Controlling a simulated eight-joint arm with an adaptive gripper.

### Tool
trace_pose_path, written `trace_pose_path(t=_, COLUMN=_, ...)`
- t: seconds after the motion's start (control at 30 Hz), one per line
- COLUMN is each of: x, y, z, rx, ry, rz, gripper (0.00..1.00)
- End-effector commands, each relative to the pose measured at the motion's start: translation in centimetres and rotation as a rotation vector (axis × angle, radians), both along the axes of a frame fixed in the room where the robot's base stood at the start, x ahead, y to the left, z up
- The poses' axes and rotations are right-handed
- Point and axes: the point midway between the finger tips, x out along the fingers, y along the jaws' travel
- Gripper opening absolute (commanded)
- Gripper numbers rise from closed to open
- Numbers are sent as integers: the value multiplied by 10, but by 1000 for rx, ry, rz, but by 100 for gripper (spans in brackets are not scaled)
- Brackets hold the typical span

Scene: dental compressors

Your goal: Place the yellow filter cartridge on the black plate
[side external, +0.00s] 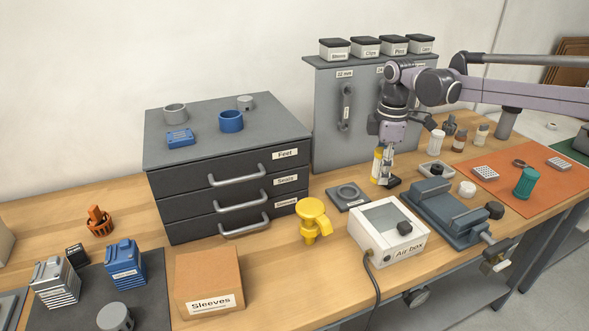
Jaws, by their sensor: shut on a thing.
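My gripper (388,178) is shut on a yellow and white cylinder, which I take to be the yellow filter cartridge (377,168). The cartridge looks upright, and the fingers partly cover it. I cannot tell whether its bottom touches the bench. A dark square plate with a raised ring (358,205) lies on the bench to the left of and nearer than my gripper; it may be the black plate. A larger dark mat (146,313) lies at the front left.
A white air box (388,245) and a blue-grey vise (450,222) stand in front of my gripper. A yellow fitting (313,217) stands left of the air box. A dark drawer unit (190,204) is farther left. A white tray (424,170) sits to the right.

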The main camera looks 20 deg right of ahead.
Motion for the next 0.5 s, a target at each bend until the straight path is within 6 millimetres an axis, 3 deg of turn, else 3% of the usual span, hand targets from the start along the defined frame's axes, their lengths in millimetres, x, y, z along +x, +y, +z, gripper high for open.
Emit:
trace_pose_path(t=0.03, x=10, y=-26, z=1, rx=0, ry=0, rz=-42, gripper=2)
trace_pose_path(t=0.3, x=35, y=-145, z=5, rx=0, ry=0, rz=-215, gripper=2)
trace_pose_path(t=0.5, x=36, y=-205, z=5, rx=0, ry=0, rz=-297, gripper=2)
